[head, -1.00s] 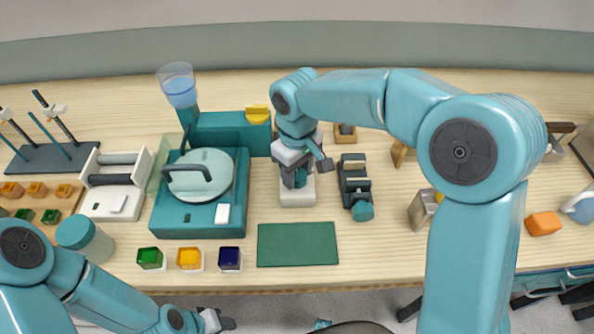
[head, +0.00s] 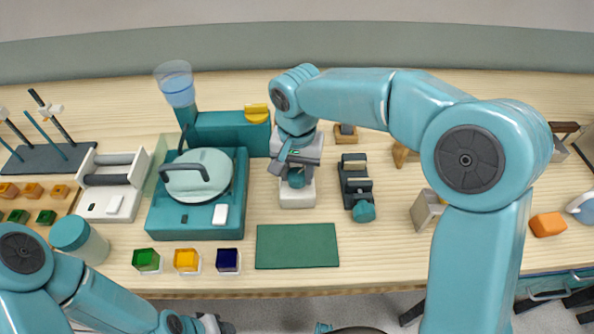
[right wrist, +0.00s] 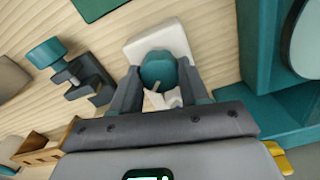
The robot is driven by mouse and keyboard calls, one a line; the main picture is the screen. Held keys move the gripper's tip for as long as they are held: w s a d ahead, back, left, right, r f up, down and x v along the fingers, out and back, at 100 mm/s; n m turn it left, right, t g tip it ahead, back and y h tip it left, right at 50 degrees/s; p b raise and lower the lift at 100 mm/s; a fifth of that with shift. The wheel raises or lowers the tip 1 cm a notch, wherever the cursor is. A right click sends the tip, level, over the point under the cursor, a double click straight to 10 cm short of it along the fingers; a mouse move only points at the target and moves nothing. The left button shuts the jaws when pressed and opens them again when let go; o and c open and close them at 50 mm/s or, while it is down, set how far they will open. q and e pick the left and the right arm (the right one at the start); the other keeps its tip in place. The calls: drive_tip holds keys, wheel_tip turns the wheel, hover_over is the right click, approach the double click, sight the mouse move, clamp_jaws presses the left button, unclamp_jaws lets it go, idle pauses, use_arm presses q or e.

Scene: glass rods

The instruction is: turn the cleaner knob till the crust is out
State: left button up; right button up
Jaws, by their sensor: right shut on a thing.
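The cleaner is a white block (head: 298,196) in the middle of the bench, with a round teal knob (right wrist: 158,70) on top. My right gripper (head: 294,176) comes down over it from above. In the right wrist view its two dark fingers (right wrist: 159,84) are shut on the knob, one on each side. A thin pale piece (right wrist: 158,97) shows by the knob; I cannot tell whether it is the crust. My left gripper (head: 218,326) is at the bottom edge of the head view, below the bench front, and its jaws are not clear.
A teal machine with a round lid (head: 198,174) stands left of the cleaner. A dark clamp with a teal knob (head: 356,185) stands close on the right. A green mat (head: 297,246) lies in front. Coloured cups (head: 187,260) stand front left.

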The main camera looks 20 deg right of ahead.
drive_tip(key=m+b, duration=0.1)
drive_tip(key=m, duration=0.5)
drive_tip(key=shift+f, duration=0.1)
drive_tip(key=m, duration=0.6)
drive_tip(key=shift+b, duration=0.35)
drive_tip(key=shift+m, duration=0.3)
drive_tip(key=o, duration=1.1)
drive_tip(key=shift+c, duration=0.2)
